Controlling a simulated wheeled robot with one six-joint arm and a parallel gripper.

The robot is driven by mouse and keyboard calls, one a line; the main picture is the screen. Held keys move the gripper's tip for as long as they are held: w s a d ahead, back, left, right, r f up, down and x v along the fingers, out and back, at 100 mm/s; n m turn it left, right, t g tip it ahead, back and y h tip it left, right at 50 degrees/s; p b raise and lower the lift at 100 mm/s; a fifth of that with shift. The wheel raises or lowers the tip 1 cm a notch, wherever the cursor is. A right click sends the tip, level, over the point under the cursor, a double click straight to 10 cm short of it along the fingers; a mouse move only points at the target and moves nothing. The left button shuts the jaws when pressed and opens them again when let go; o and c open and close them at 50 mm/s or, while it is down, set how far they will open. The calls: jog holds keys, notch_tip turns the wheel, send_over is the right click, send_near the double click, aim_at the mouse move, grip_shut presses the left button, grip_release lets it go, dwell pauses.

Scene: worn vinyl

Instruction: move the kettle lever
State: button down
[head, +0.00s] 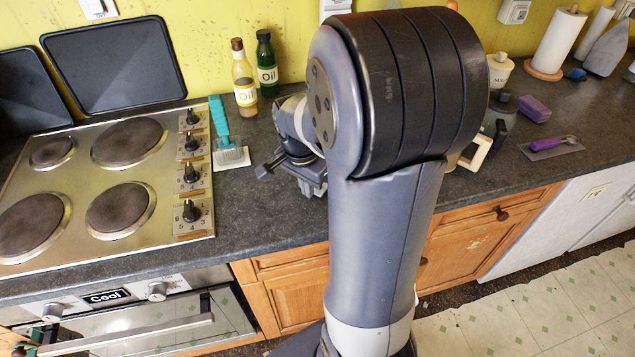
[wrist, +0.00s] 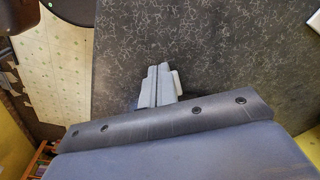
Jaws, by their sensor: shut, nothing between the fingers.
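My gripper (head: 290,172) hangs over the dark worktop, right of the hob, partly hidden by my own arm in the head view. In the wrist view its grey fingers (wrist: 157,84) are together, with nothing between them, against the bare speckled worktop. I cannot make out a lever. No kettle shows in the wrist view.
The hob (head: 88,185) lies left, with a turquoise brush (head: 221,120) beside it. A yellow oil bottle (head: 244,82) and a green one (head: 266,65) stand behind my gripper. To the right are a purple-handled trowel (head: 553,144), a purple sponge (head: 534,108) and a paper roll (head: 558,44).

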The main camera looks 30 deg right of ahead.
notch_tip(320, 180, up, 11)
jog(key=a, duration=0.1)
jog(key=shift+s+f, duration=0.15)
dwell(0.3)
jog(key=shift+f, duration=0.1)
jog(key=f, duration=0.6)
jog(key=d+f, duration=0.1)
jog(key=f, duration=0.1)
jog(key=shift+f, duration=0.4)
notch_tip(320, 180, up, 5)
jog(key=w+d+p, duration=0.1)
jog(key=d+p, duration=0.1)
jog(key=p, duration=0.3)
jog(key=shift+w+d+r+p, duration=0.15)
jog(key=shift+r+p, duration=0.05)
jog(key=shift+p, duration=0.2)
jog(key=shift+f, duration=0.15)
